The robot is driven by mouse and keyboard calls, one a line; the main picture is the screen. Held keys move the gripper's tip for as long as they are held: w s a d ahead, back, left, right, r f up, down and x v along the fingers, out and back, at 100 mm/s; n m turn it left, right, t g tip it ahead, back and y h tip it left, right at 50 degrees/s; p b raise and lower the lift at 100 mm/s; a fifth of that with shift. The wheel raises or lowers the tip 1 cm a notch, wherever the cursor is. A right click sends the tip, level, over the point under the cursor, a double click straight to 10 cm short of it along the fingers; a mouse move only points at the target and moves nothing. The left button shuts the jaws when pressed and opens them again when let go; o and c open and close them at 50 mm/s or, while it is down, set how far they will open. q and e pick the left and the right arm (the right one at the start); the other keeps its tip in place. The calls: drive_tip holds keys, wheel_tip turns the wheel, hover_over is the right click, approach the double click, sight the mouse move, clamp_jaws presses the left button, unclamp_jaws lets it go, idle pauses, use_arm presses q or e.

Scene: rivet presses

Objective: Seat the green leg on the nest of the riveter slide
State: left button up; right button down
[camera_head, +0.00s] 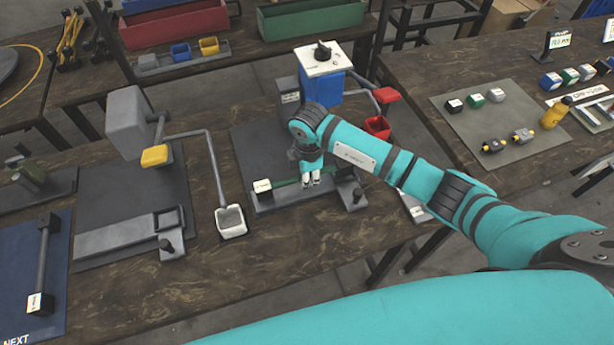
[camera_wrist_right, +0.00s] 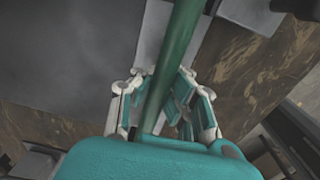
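The green leg (camera_head: 286,183) is a thin dark green bar with a white-labelled end block (camera_head: 262,186) at its left. It lies along the grey riveter slide (camera_head: 266,206), low over it; whether it touches the nest cannot be told. My right gripper (camera_head: 311,181) comes down from above at the leg's middle. In the right wrist view the leg (camera_wrist_right: 178,45) runs between the fingers (camera_wrist_right: 166,82), which close on it from both sides. The palm hides the leg's lower end. The nest is partly hidden by the gripper. My left gripper is not in view.
A grey press (camera_head: 128,122) with a yellow part and a white tray (camera_head: 231,222) stands left. A dark knob (camera_head: 357,196) rises at the slide's right end.

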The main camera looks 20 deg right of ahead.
drive_tip(key=shift+f+b, duration=0.45)
drive_tip(key=shift+f, duration=0.2)
drive_tip(key=shift+s, duration=0.1)
drive_tip(key=c, duration=1.4)
unclamp_jaws()
drive_tip(key=shift+f, duration=0.1)
wheel_tip(320, 180, up, 12)
drive_tip(key=shift+s+d+r, duration=0.1)
drive_tip(key=shift+s, duration=0.05)
